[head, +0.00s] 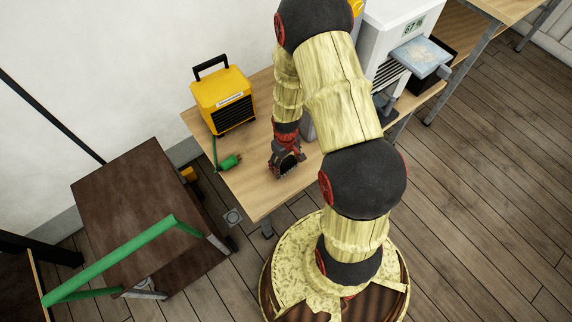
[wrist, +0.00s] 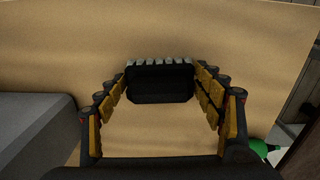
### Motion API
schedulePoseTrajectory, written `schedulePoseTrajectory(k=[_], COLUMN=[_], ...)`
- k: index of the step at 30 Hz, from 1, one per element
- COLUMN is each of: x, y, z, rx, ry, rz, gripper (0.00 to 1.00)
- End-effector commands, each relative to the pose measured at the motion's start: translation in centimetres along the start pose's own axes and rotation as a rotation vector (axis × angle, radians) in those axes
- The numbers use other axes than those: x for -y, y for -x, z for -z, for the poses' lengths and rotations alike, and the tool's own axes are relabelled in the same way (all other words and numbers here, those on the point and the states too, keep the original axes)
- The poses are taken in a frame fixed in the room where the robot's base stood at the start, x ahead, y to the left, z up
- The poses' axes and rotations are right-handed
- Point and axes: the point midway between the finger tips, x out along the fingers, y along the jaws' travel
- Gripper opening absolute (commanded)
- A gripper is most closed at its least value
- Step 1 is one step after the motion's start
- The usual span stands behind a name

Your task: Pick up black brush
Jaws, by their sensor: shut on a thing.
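The black brush (wrist: 160,84) is a dark block with a row of pale grey bristles along its far edge in the wrist view. My gripper (head: 286,165) is shut on it, with one finger at each end of the block. In the head view my gripper points down at the wooden table (head: 257,190), near its front left part, and the brush shows only as a small dark shape at the fingertips. Whether the brush touches the tabletop or is just above it, I cannot tell.
A yellow heater (head: 222,100) stands at the table's back left, with a green plug (head: 230,162) on a cord near the left edge. A grey box (wrist: 35,125) is close on the left in the wrist view. A brown cart (head: 140,200) with a green handle stands left.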

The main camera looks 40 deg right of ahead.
Motion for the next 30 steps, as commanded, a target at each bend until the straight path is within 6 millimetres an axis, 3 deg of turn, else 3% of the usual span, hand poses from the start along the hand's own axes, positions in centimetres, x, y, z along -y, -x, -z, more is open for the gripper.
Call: schedulePoseTrajectory(k=[5,17,23,30], x=[0.0,0.0,0.0,-1.1], y=[0.0,0.8,3.6,8.6], z=[0.0,0.0,0.1,-4.0], rx=[0.000,0.000,-0.002,-0.002], ry=[0.000,0.000,0.000,-0.004], rz=[0.000,0.000,0.000,0.000], gripper=[0.42,0.42,0.42,0.42])
